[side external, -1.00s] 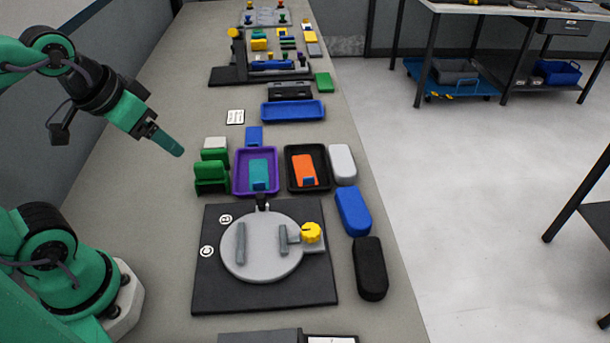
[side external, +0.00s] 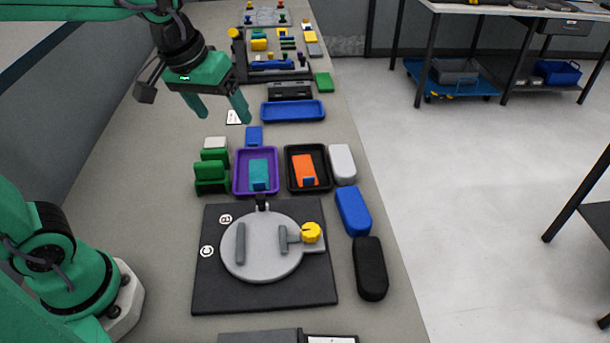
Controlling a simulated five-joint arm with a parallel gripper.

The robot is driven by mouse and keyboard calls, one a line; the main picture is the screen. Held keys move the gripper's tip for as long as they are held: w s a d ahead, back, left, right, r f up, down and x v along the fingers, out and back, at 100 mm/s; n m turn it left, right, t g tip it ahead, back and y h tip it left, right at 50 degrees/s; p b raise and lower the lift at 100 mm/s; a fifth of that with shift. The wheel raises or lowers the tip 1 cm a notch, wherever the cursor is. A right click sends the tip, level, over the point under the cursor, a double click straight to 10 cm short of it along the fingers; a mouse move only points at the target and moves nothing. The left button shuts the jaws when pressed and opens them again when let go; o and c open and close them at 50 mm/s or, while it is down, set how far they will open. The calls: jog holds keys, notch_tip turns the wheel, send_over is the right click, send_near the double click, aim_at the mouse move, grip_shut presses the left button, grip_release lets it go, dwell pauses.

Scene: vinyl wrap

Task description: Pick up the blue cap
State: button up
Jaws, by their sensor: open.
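A blue rounded oblong piece (side external: 352,210), which looks like the blue cap, lies near the right edge of the table. It sits between a white piece (side external: 342,164) and a black piece (side external: 370,268) of similar shape. My gripper (side external: 224,117) is open and empty, with its two green fingers spread and pointing down. It is in the air to the upper left of the blue piece and well apart from it. A smaller blue block (side external: 254,136) stands behind the purple tray, nearer my gripper in the picture.
The purple tray (side external: 238,183) holds a teal piece, and the black tray (side external: 292,182) an orange one. Green blocks (side external: 210,178) stand left of them. A round grey fixture (side external: 262,262) with a yellow knob (side external: 311,232) fills the front. A blue tray (side external: 293,110) lies behind.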

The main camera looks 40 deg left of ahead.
jog(key=w+d+f+n+g, duration=0.1)
jog(key=w+d+f+n, duration=0.1)
jog(key=w+d, duration=0.3)
jog(key=n+g, duration=0.3)
jog(key=n, duration=0.2)
send_near(354, 206)
jog(key=shift+s+a+f+y, duration=0.25)
jog(key=shift+a+f+y, duration=0.05)
jog(key=shift+f, duration=0.1)
jog(key=shift+w+d+f, duration=0.1)
jog(key=shift+d+f, duration=0.25)
jog(key=shift+f, duration=1.45)
jog(key=shift+d+f, duration=0.2)
jog(key=shift+f, duration=2.35)
